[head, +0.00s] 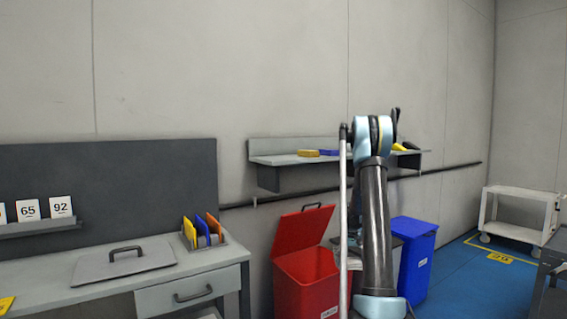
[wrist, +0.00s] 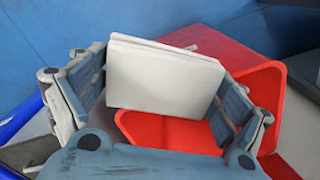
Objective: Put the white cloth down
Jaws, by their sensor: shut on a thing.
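The white cloth (wrist: 165,78) is a flat folded rectangle, seen in the wrist view. My gripper (wrist: 168,72) is shut on it, with one finger at its left edge and one at its right edge. The cloth is held upright in front of the red bin (wrist: 180,132), whose open mouth shows behind and below it. How high the cloth is above the rim I cannot tell. In the head view the red bin (head: 305,280) stands on the floor with its lid up; my arm hides the gripper and cloth there.
A blue bin (head: 416,262) stands right of the red one. A workbench (head: 60,275) with a grey lid (head: 125,262) and card holder (head: 205,238) is at left. A wall shelf (head: 290,158) hangs behind my arm. A white cart (head: 515,213) stands at far right.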

